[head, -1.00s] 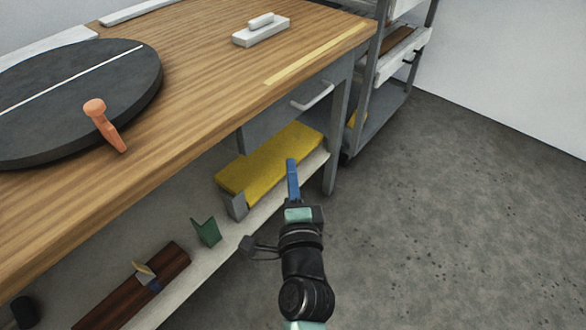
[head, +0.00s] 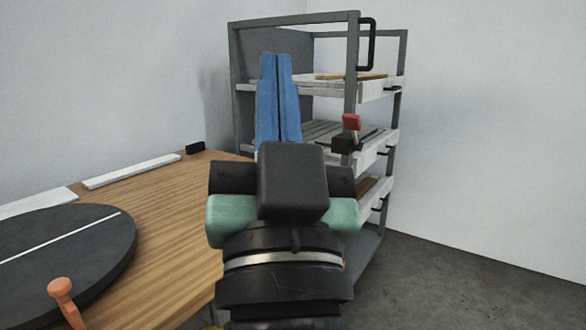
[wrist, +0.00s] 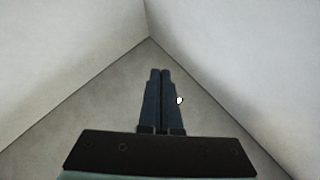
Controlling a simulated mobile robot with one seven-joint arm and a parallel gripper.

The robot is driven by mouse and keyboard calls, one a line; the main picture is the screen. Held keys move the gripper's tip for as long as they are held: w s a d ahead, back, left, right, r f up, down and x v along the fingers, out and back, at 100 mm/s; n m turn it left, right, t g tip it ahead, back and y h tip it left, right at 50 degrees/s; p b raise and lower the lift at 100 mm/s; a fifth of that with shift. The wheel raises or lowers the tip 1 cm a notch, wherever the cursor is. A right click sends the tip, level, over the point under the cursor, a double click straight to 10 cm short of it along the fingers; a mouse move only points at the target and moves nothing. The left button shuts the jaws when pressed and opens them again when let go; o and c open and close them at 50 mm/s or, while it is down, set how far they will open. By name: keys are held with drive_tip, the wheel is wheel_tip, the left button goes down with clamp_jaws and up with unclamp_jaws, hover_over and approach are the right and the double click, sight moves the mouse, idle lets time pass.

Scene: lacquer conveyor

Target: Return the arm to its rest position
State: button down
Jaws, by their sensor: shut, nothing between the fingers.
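My gripper (head: 277,62) is raised in the middle of the head view, its two blue fingers side by side and pointing up. The fingers are shut with nothing between them. In the wrist view, my gripper (wrist: 160,74) also shows shut and empty, against bare pale walls or ceiling meeting in a corner. The arm hides the right end of the workbench and part of the shelf rack behind it.
A wooden workbench (head: 175,215) stands at the left, with a dark round disc (head: 70,245) and an orange-handled tool (head: 62,290). A grey shelf rack (head: 237,60) with trays stands behind my gripper. The floor (head: 450,255) at the right is clear.

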drive_tip(key=s+d+r+t+h, duration=0.2)
drive_tip(key=s+r, duration=0.4)
wheel_tip(320, 180, up, 33)
drive_tip(key=w+p, duration=0.1)
drive_tip(key=p, duration=3.3)
drive_tip(key=shift+a+n+g+p, duration=0.3)
drive_tip(key=shift+a+n, duration=0.1)
drive_tip(key=shift+w+r, duration=0.1)
